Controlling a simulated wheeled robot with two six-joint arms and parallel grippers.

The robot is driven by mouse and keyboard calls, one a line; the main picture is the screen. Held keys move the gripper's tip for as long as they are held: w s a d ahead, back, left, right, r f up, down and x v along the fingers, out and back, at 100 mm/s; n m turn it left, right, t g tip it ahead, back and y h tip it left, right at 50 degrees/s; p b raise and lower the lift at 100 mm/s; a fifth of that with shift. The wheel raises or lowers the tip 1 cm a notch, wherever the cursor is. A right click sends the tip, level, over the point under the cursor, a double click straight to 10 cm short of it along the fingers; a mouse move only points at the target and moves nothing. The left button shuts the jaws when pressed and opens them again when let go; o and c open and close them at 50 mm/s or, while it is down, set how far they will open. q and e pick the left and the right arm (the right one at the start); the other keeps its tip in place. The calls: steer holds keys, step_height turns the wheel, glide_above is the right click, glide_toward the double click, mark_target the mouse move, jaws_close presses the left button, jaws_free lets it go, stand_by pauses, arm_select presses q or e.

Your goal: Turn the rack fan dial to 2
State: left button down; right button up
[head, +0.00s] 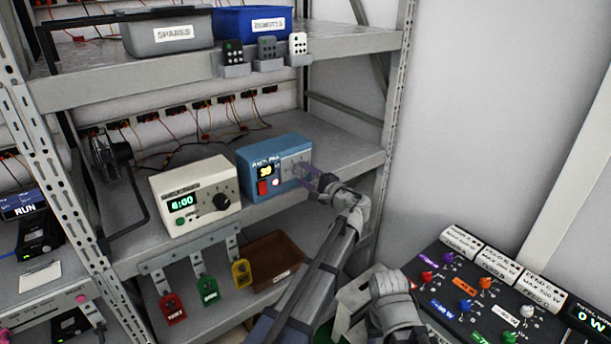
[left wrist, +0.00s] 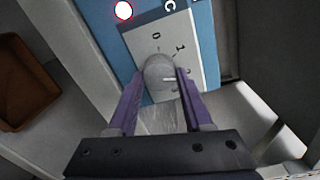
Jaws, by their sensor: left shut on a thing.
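The rack fan box (head: 256,172) is blue with a pale dial plate, a small yellow display, a red switch and a lit round lamp. It stands on the rack's middle shelf. In the left wrist view, the grey fan dial (left wrist: 160,70) sits on the plate (left wrist: 193,55), where 0 and 1 can be read. Other marks are hidden or unclear, and I cannot tell the dial's setting. My left gripper (head: 314,181), with purple fingers, is shut on the dial, one finger on each side. My right gripper (head: 395,288) is low at the right; its fingers are not clear.
A cream box (head: 194,195) with a green display and black knob stands left of the fan box. Coloured tags (head: 208,289) hang below the shelf edge. Bins and remotes (head: 298,48) are on the shelf above. A dark control panel (head: 480,290) is at the lower right.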

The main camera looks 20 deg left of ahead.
arm_select(q)
steer(key=shift+f+m, duration=0.1)
steer(key=shift+m, duration=0.4)
stand_by(0.3)
steer(key=shift+c, duration=1.6)
jaws_free()
steer(key=v, duration=0.8)
